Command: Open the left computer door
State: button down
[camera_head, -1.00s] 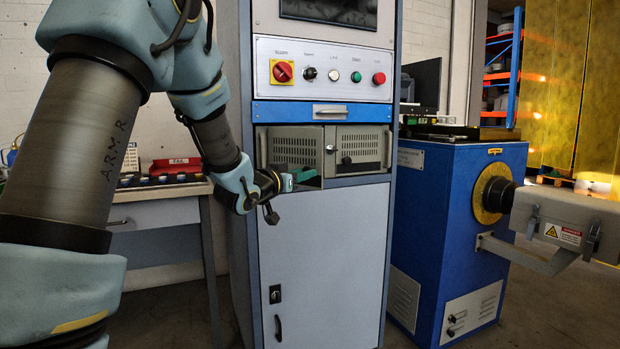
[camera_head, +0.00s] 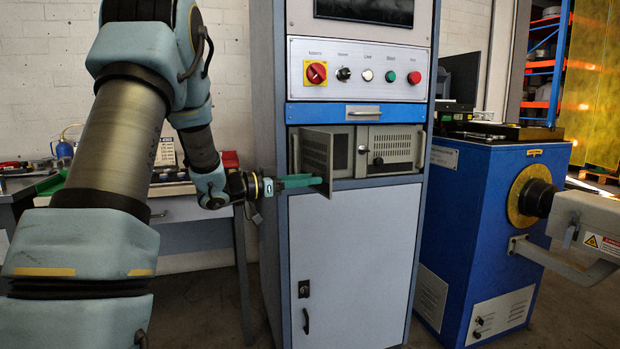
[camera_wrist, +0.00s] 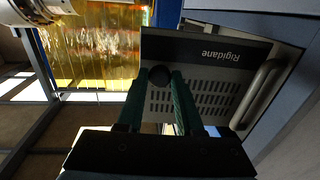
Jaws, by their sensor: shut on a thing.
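The left computer door (camera_head: 315,150) is a grey vented panel in the cabinet's upper bay. It is swung partly open, its free edge standing out from the cabinet. In the wrist view the door (camera_wrist: 215,70) shows upside-down lettering, rows of slots and a bar handle (camera_wrist: 262,90). My gripper (camera_head: 316,181), with green fingers, is at the door's lower outer part. In the wrist view its fingers (camera_wrist: 160,95) stand either side of a black round knob (camera_wrist: 160,76) at the door's edge and are shut on it. The exact contact is dark.
The right computer door (camera_head: 395,146) is shut beside it. Above are a blue drawer (camera_head: 340,113) and a switch panel (camera_head: 350,58). A lower cabinet door (camera_head: 355,260) is shut. A blue machine (camera_head: 490,220) stands right, a workbench (camera_head: 170,205) left. Floor between bench and cabinet looks free.

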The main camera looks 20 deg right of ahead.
jog(key=shift+r, duration=0.1)
jog(key=c, duration=0.6)
grip_release()
jog(key=a, duration=0.3)
jog(key=s+a, duration=0.1)
jog(key=a, duration=0.6)
jog(key=shift+s+a, duration=0.25)
jog(key=shift+a, duration=0.1)
